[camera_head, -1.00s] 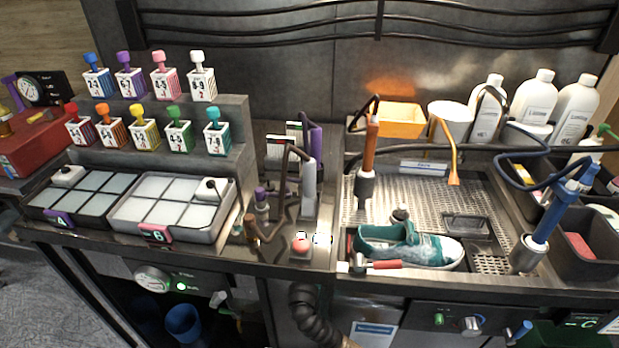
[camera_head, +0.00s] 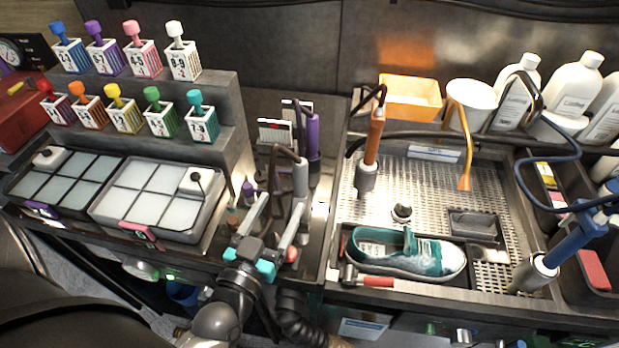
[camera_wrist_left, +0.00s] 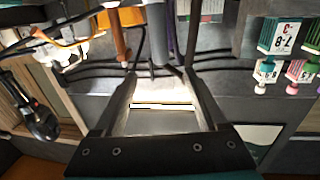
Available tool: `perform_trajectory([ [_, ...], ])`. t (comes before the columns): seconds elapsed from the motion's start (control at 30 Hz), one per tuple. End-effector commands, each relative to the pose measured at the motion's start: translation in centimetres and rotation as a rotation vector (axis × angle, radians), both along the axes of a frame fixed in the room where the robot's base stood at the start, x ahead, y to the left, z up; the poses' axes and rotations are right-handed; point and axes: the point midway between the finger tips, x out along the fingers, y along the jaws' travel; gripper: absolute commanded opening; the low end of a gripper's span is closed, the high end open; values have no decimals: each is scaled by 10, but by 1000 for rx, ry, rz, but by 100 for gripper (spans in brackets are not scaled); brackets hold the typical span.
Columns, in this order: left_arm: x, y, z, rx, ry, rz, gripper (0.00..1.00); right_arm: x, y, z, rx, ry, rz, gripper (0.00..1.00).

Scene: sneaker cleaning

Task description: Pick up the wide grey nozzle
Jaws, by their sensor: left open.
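I cannot single out the wide grey nozzle with certainty. My left gripper (camera_head: 280,210) is open in front of the small nozzle area, left of the sink. Its fingers stand to either side of a narrow gap and hide part of that area. A small purple-topped nozzle (camera_head: 249,190) stands just left of the fingers. A grey hosed wand (camera_head: 302,178) stands upright just behind the right finger. In the left wrist view, the open jaws (camera_wrist_left: 160,82) show nothing clamped between them, with a bright surface beyond. My right gripper is not in view.
A teal sneaker (camera_head: 405,255) lies in the sink tray, with a red-handled tool (camera_head: 375,282) in front. An orange-handled wand (camera_head: 374,138), a purple wand (camera_head: 313,132) and a blue wand (camera_head: 565,245) stand around.

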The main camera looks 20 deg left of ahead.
Motion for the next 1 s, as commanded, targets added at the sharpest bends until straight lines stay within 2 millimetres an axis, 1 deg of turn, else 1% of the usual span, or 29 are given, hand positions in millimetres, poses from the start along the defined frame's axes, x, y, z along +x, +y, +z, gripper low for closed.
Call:
perform_trajectory([
  [0.07, 4, 2, 1, 1, -7, 7, 74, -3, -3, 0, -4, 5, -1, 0],
  [0.17, 16, 3, 2, 0, -10, 7, 74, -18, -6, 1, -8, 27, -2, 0],
  [0.2, 22, 4, 2, -1, -11, 7, 74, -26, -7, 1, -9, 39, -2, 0],
  [0.3, 38, 5, 2, -1, -10, 6, 74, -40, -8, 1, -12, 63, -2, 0],
  [0.37, 47, 6, 2, -1, -11, 6, 74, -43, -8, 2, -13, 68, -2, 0],
  [0.47, 63, 7, 2, -1, -10, 5, 74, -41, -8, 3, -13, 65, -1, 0],
  [0.63, 86, 9, 1, -1, -8, 5, 74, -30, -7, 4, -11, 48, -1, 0],
  [0.8, 98, 10, 1, 0, -7, 5, 74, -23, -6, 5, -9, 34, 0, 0],
  [0.93, 103, 11, 1, 0, -6, 4, 74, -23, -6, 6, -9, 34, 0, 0],
  [1.0, 110, 11, 2, 0, -7, 4, 74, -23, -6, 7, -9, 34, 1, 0],
])
